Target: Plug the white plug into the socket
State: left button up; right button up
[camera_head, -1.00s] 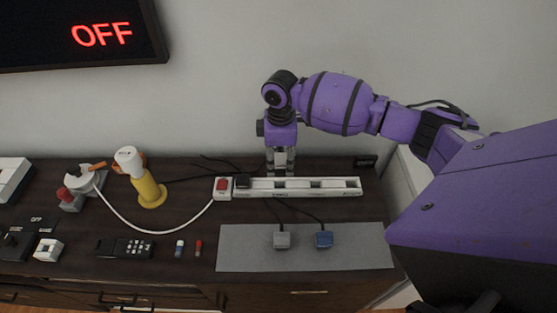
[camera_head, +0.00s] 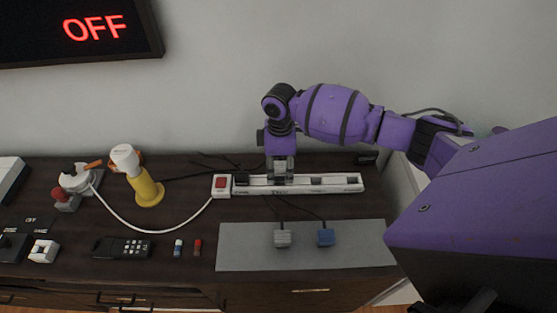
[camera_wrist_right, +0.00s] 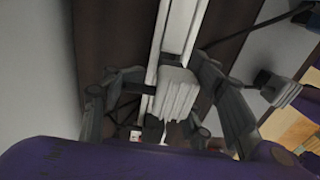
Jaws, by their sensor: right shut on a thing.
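My right gripper (camera_head: 281,172) points down at the power strip (camera_head: 340,188). It is shut on the white plug (camera_wrist_right: 170,92), a ribbed pale block between the fingers in the wrist view. The strip (camera_wrist_right: 183,25) runs lengthwise just behind the plug there. In the head view the fingers overlap the strip's back edge and hide the plug. I cannot tell whether the plug's pins are in a socket. A black plug (camera_head: 242,180) sits in the strip beside the red switch (camera_head: 222,184). My left gripper is not in view.
A grey plug (camera_head: 283,239) and a blue plug (camera_head: 326,237) lie on a grey mat (camera_head: 245,255). A yellow-and-white device (camera_head: 146,188), a remote (camera_head: 122,248) and small items stand left. A wall screen (camera_head: 70,30) reads OFF.

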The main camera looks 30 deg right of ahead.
jog(key=shift+f, duration=0.4)
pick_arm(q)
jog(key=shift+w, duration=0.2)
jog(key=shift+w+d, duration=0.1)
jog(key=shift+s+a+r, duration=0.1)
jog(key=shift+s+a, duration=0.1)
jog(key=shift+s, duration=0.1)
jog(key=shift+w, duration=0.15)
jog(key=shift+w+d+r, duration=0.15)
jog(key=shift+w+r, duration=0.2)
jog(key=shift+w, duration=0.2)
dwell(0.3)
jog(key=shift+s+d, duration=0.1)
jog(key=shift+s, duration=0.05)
